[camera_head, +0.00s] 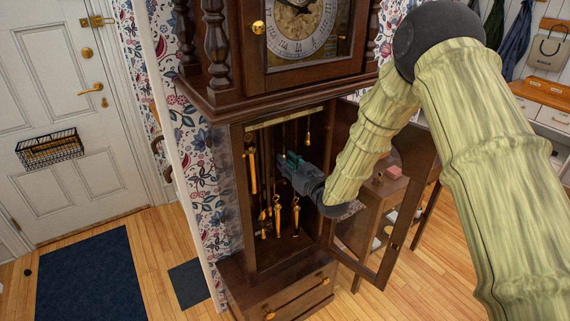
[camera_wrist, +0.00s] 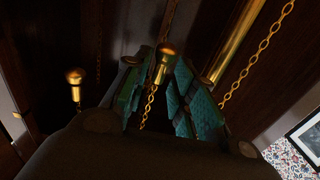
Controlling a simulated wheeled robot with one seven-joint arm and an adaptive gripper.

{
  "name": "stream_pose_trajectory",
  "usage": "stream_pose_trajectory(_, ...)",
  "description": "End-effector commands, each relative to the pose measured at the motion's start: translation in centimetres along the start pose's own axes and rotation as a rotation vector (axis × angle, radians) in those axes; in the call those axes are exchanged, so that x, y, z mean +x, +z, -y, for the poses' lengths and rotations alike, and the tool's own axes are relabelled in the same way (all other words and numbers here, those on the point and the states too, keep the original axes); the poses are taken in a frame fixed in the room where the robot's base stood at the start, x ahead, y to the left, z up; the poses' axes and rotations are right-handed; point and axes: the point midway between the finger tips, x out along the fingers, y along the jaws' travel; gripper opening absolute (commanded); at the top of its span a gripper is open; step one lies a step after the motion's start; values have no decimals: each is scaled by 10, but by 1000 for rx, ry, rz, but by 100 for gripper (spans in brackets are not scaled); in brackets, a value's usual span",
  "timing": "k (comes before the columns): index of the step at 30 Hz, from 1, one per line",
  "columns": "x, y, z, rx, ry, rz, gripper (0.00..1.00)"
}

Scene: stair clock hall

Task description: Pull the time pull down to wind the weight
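The tall dark-wood clock case (camera_head: 238,190) stands open at the front. My gripper (camera_head: 284,160) reaches into it from the right. In the wrist view its teal fingers (camera_wrist: 163,75) angle inward. They close on a small brass pull (camera_wrist: 165,55), whose rounded end shows at the fingertips; the fingers partly hide it. I take this as the time pull, but no label is readable. A second brass pull hangs to the right in the head view (camera_head: 308,138) and shows at left in the wrist view (camera_wrist: 75,76). A brass weight (camera_head: 252,170) hangs at the case's left.
Chains (camera_wrist: 262,62) hang close beside my fingers. Several brass pieces (camera_head: 295,215) hang lower in the case. The glazed case door (camera_head: 385,265) is swung open to the right, near my arm. A white house door (camera_head: 65,130) stands at left, and the wooden floor (camera_head: 165,265) is visible.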

Motion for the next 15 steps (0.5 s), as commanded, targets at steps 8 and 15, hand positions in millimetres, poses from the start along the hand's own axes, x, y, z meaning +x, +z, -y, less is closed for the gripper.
stream_pose_trajectory(8, 0, 0, 0, 0, 0, 0, 0)
stream_pose_trajectory(15, 0, 8, 0, 0, -1, 1, 0)
